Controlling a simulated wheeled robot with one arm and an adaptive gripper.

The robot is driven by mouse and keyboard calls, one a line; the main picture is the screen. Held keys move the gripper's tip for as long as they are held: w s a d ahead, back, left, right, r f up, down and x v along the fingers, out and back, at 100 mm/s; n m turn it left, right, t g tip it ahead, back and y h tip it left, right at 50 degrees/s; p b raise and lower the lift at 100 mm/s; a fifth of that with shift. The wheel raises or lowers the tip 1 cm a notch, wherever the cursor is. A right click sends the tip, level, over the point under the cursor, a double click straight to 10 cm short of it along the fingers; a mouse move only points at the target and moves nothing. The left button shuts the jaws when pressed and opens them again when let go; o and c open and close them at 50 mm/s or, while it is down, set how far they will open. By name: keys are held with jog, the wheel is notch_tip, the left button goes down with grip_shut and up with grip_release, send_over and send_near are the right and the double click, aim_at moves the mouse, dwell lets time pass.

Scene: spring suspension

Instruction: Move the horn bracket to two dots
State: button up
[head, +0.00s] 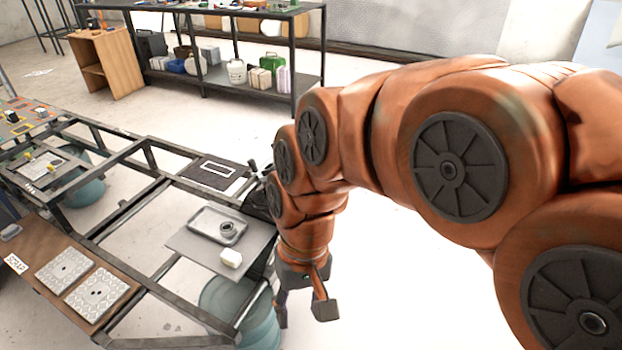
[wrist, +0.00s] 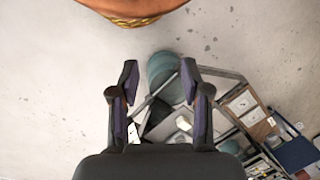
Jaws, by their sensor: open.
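My gripper (head: 303,310) hangs open and empty beside the right end of the dark metal frame. In the wrist view its two fingers (wrist: 159,82) are spread apart with nothing between them. On the brown board at the lower left, a pale patterned plate (head: 97,294) carries two dark dots at its middle. I cannot tell for sure which piece is the horn bracket. Small dark parts (head: 262,172) near the arm are partly hidden by it.
A grey panel on the frame (head: 195,250) holds a metal tray (head: 203,237) with a round ring part (head: 227,229) and a white block (head: 231,257). A dark panel has a white rectangle outline (head: 213,170). Teal drums (head: 247,320) stand below. Open floor lies right.

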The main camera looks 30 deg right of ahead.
jog(key=w+d+f+m+t+y+b, duration=0.25)
jog(key=w+m+b, duration=0.3)
jog(key=w, duration=0.45)
jog(key=w+d+f+m+t+y+b, duration=0.25)
jog(key=w+d+m+y+b, duration=0.35)
jog(key=w, duration=0.5)
jog(key=w+d+f+m+t+h+b, duration=0.15)
jog(key=w+d+m+t+b, duration=0.35)
jog(key=d, duration=0.6)
jog(key=w+d+m+t+h+b, duration=0.1)
jog(key=w+d+m+t+h, duration=0.15)
jog(key=d+m, duration=0.7)
jog(key=shift+n+t+y, duration=0.25)
jog(key=shift+n+y, duration=0.3)
jog(key=shift+n, duration=0.25)
jog(key=x, duration=0.6)
jog(key=shift+w+d+f+b, duration=0.1)
jog(key=shift+d+f+b, duration=0.1)
jog(key=shift+b, duration=0.15)
grip_shut()
